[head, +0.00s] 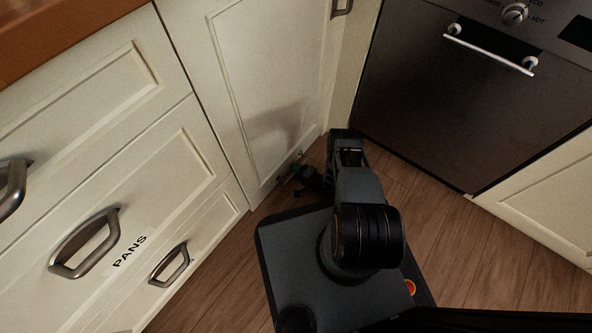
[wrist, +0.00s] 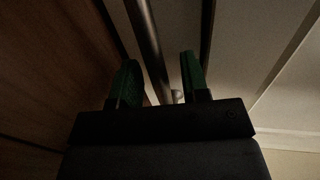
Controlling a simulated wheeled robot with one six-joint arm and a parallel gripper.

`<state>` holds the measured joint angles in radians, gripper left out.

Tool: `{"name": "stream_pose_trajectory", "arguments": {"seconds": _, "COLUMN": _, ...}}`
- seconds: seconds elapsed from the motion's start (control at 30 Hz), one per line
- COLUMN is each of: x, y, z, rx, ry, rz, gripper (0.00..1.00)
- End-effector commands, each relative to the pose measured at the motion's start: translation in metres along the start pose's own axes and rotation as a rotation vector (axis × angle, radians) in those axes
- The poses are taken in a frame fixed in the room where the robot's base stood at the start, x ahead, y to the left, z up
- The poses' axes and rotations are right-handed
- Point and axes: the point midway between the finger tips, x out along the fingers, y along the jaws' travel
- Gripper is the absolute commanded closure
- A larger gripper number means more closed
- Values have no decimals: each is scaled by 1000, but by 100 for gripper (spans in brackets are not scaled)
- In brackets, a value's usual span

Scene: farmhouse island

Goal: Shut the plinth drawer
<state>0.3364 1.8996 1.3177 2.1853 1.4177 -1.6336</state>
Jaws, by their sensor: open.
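A low cream front at the floor, below the tall cabinet door, seems to be the plinth drawer (head: 262,194); how far it stands out cannot be told. Small metal parts of a handle show by it, partly hidden by my gripper (head: 291,177). In the wrist view, a metal bar handle (wrist: 149,45) runs between the two green fingers of my gripper (wrist: 160,78). The fingers are apart, one on each side of the bar, and no grip on it shows. A pale front lies to the right of the bar.
Cream drawers with metal handles (head: 170,265) and a PANS label (head: 130,250) stand at the left. The cabinet door (head: 255,80) rises behind my gripper. A dark oven (head: 450,110) stands at the right. Wooden floor (head: 450,240) is clear at the right.

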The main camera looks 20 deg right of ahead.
Motion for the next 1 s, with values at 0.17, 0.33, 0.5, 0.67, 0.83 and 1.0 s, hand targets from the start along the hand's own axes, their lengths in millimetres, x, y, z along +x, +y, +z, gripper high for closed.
{"name": "stream_pose_trajectory", "arguments": {"seconds": 0.17, "x": 0, "y": 0, "z": 1, "rx": 0, "ry": -2, "rz": 0, "gripper": 67}}
{"name": "stream_pose_trajectory", "arguments": {"seconds": 0.33, "x": 0, "y": 0, "z": 0, "rx": 0, "ry": 0, "rz": 0, "gripper": 83}}
{"name": "stream_pose_trajectory", "arguments": {"seconds": 0.5, "x": -1, "y": 0, "z": -1, "rx": 0, "ry": 2, "rz": 0, "gripper": 99}}
{"name": "stream_pose_trajectory", "arguments": {"seconds": 0.67, "x": -1, "y": 0, "z": -1, "rx": 0, "ry": 3, "rz": 0, "gripper": 100}}
{"name": "stream_pose_trajectory", "arguments": {"seconds": 0.83, "x": -1, "y": 0, "z": -2, "rx": 0, "ry": 4, "rz": 0, "gripper": 100}}
{"name": "stream_pose_trajectory", "arguments": {"seconds": 1.0, "x": -2, "y": -1, "z": 5, "rx": 2, "ry": 5, "rz": -1, "gripper": 100}}
